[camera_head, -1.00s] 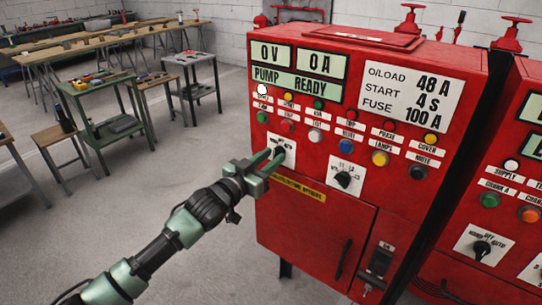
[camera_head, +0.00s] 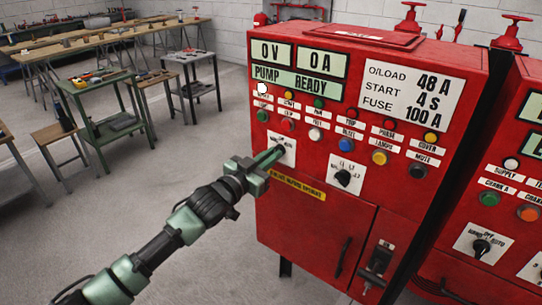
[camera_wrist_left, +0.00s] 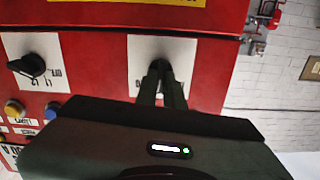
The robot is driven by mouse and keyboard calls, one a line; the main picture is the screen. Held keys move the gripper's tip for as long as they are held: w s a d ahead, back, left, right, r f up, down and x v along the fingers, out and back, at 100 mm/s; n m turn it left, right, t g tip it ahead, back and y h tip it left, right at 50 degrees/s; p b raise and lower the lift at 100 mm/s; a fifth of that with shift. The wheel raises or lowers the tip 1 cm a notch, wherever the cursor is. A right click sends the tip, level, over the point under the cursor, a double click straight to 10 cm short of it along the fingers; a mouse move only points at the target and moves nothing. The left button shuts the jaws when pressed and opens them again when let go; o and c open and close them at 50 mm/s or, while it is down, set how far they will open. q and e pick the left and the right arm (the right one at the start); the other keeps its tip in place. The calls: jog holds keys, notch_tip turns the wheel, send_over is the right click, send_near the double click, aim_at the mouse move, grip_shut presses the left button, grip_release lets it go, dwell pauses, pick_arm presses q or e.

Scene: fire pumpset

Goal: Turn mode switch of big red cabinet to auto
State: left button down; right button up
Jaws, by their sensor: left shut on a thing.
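The big red cabinet (camera_head: 300,220) stands in front of me, with displays, lamps and labels on its face. Its mode switch sits on a white plate (camera_head: 287,143) at the left, mostly covered by my gripper. In the left wrist view the dark knob (camera_wrist_left: 160,66) shows at the fingertips, on its white plate (camera_wrist_left: 150,48). My left gripper (camera_head: 275,155) is shut on the knob. I cannot read which position the knob points to. My right gripper is not in view.
A second black rotary switch (camera_head: 343,179) sits to the right on the same cabinet; it also shows in the left wrist view (camera_wrist_left: 32,65). Another red cabinet (camera_head: 500,220) stands at the right. Workbenches (camera_head: 120,120) stand behind at the left. The floor between is clear.

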pick_arm(q)
jog(key=shift+d+f+m+p, duration=0.1)
jog(key=shift+m+p, duration=0.3)
jog(key=shift+m, duration=3.5)
jog(key=c, duration=1.5)
grip_release()
jog(key=b+v, duration=0.1)
jog(key=v, duration=0.7)
